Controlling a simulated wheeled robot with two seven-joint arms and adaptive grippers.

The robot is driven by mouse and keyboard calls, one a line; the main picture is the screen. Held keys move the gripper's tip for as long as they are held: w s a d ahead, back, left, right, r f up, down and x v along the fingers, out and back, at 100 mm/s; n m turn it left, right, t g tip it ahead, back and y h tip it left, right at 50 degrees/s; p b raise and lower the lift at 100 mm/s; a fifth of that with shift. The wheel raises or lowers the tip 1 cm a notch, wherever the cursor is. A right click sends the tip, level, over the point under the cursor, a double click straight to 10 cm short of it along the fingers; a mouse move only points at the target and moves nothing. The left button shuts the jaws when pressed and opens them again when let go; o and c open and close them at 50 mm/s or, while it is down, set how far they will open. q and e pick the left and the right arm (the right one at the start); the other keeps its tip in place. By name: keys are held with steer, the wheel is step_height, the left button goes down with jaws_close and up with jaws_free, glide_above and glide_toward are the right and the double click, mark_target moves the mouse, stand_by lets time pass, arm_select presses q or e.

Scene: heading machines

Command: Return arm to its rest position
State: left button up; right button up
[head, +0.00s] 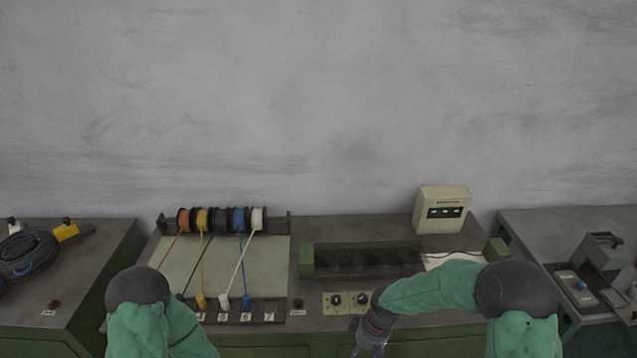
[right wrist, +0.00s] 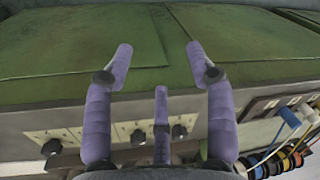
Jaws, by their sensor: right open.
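My right arm comes in from the right in the head view, bent at the elbow, with its forearm reaching left across the front of the middle bench. My right gripper (head: 369,348) hangs at the bench's front edge, just below the panel with two dark knobs (head: 346,300). In the right wrist view its purple fingers (right wrist: 159,52) are spread apart with nothing between them. They point toward the green cabinet front (right wrist: 90,50). My left arm shows only as a dark elbow and green sleeve at the lower left of the head view; its gripper is hidden.
The middle bench (head: 345,231) carries a rack of coloured wire spools (head: 221,219), a dark trough (head: 365,258) and a cream box (head: 443,209). A left bench holds a coiled dark cable (head: 27,252). A right bench holds a grey device (head: 602,250). A plain wall stands behind.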

steer(key=s+a+f+m+y+b, duration=0.2)
steer(key=s+f+m+b, duration=0.4)
steer(key=s+f, duration=1.1)
steer(key=f+m, duration=0.1)
steer(key=m, duration=0.2)
steer(key=shift+s+a+f+m+t, duration=0.25)
steer(key=shift+s+f+m+t, duration=0.05)
steer(key=shift+s+t, duration=0.1)
steer(key=shift+w, duration=0.2)
stand_by(0.5)
